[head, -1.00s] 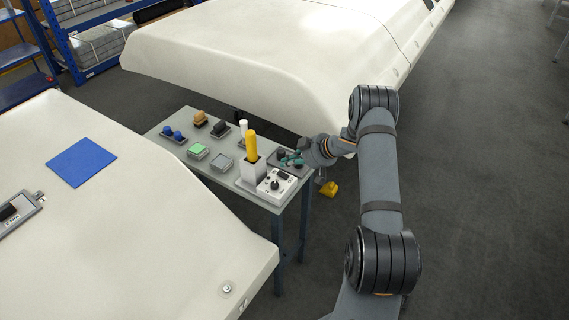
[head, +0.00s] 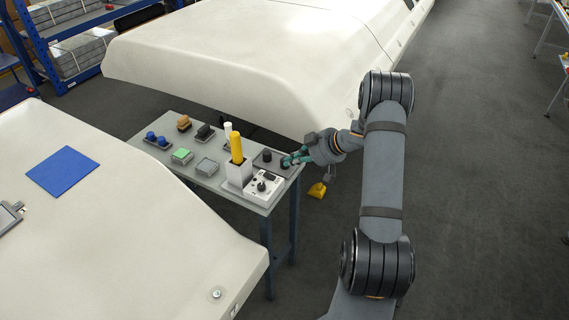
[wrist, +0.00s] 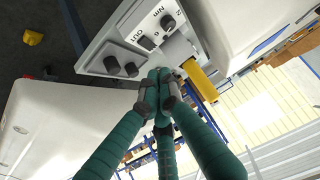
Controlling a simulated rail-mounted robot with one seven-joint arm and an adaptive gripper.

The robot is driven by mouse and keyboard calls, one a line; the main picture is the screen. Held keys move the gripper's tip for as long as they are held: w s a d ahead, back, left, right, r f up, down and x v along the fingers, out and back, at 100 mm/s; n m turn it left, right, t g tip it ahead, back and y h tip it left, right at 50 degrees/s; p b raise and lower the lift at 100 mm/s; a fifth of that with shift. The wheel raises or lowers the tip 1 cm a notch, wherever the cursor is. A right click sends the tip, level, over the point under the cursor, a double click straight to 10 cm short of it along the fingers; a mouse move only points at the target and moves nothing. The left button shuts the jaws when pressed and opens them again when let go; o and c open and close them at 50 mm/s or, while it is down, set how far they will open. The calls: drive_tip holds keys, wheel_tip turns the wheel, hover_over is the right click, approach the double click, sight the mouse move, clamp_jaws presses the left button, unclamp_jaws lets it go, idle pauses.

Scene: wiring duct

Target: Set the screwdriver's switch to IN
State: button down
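The screwdriver's yellow handle (head: 237,148) stands upright in a pale holder (head: 239,174) on the small grey table. In front of it is a white control box (head: 264,187) with black knobs. The wrist view shows this box (wrist: 118,33) with a large dial, a smaller black knob (wrist: 147,43) and the labels "Nm" and "OUT". I cannot read an IN label or tell the switch's setting. My gripper (head: 289,160) hovers by the table's right edge, beside the dark tray, behind and right of the box. In the wrist view its green fingers (wrist: 158,78) meet at their tips, holding nothing visible.
The dark tray (head: 264,163) carries black knobs near my gripper. Large pale body panels (head: 240,60) flank the table. A yellow object (head: 317,190) lies below right.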

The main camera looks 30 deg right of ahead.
wheel_tip(320, 180, down, 4)
drive_tip(key=w+d+t+b, duration=0.1)
drive_tip(key=w+d+b, duration=0.15)
drive_tip(key=b, duration=0.55)
drive_tip(key=shift+y, duration=0.4)
drive_tip(key=r, duration=0.1)
drive_tip(key=s+a+r, duration=0.1)
drive_tip(key=r, duration=0.1)
drive_tip(key=a+r, duration=0.1)
drive_tip(key=r, duration=0.1)
drive_tip(key=shift+s+a, duration=0.15)
drive_tip(key=shift+a, duration=0.05)
drive_tip(key=shift+a, duration=0.1)
hover_over(268, 176)
drive_tip(key=f, duration=0.6)
drive_tip(key=shift+s+b, duration=0.25)
drive_tip(key=shift+b, duration=0.15)
drive_tip(key=shift+w+f, duration=0.2)
drive_tip(key=shift+f, duration=1)
drive_tip(key=shift+w+f, duration=0.1)
drive_tip(key=shift+f, duration=0.6)
